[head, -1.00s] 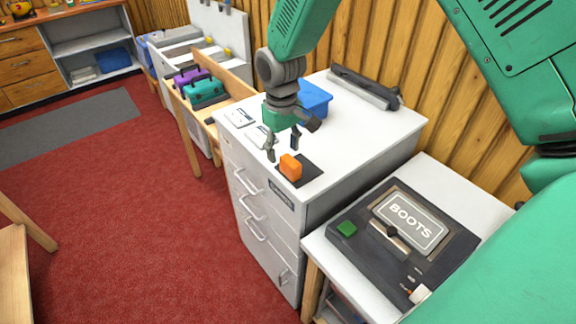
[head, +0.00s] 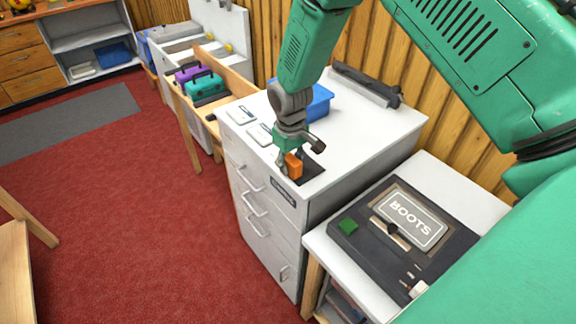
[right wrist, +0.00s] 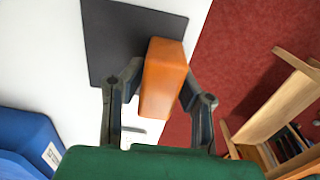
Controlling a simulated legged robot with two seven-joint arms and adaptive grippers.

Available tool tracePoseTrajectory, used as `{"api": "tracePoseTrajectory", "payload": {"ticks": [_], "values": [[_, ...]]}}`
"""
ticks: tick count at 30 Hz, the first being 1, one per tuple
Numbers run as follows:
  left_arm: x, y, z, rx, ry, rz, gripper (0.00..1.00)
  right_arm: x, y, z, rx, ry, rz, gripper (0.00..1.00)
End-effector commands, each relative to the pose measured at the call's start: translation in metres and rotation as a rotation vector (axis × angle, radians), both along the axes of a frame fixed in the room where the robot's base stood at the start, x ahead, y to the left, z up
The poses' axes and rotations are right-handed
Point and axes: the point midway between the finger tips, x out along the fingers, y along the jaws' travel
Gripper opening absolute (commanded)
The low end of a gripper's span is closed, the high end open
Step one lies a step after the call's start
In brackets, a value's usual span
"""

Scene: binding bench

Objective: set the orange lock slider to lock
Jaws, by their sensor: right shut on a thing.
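The orange lock slider (head: 294,165) stands on a dark plate (head: 312,170) on top of the white drawer cabinet, near its front edge. In the right wrist view the slider (right wrist: 163,78) sits between the two fingers of my right gripper (right wrist: 160,92), with the dark plate (right wrist: 125,35) under and beside it. My right gripper (head: 289,160) is down at the slider and shut on it. Its fingers partly hide the slider in the head view. No lock or unlock marking is readable. My left gripper is not in view.
A blue bin (head: 318,103) and a dark bar-shaped device (head: 365,86) stand farther back on the cabinet top. White cards (head: 240,114) lie at its left. A dark device with a BOOTS screen (head: 408,220) sits on the lower table at right.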

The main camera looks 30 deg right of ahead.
Motion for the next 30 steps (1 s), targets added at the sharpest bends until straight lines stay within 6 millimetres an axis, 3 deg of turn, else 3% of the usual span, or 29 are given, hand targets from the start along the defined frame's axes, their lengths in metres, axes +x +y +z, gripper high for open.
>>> {"api": "tracePoseTrajectory", "payload": {"ticks": [1,5,8,15,23,24,25,30], "values": [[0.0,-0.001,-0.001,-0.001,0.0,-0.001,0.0,-0.003,0.012,-0.005,0.027,0.007,0.004,0.0],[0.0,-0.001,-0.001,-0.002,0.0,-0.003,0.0,-0.003,0.01,-0.007,0.029,0.01,0.003,0.0],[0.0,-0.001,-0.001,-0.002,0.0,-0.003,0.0,-0.003,0.004,-0.008,0.027,0.013,0.001,0.0],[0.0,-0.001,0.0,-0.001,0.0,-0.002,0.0,0.0,-0.03,-0.008,0.023,0.016,0.001,0.0],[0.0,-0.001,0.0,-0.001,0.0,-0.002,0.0,-0.001,-0.034,-0.008,0.024,0.018,0.003,0.0],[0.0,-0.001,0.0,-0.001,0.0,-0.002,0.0,-0.002,-0.035,-0.009,0.024,0.018,0.003,0.37],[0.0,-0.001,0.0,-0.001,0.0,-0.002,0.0,-0.002,-0.035,-0.009,0.025,0.018,0.003,0.47],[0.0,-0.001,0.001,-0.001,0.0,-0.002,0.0,-0.001,-0.035,-0.006,0.024,0.012,0.003,0.47]]}}
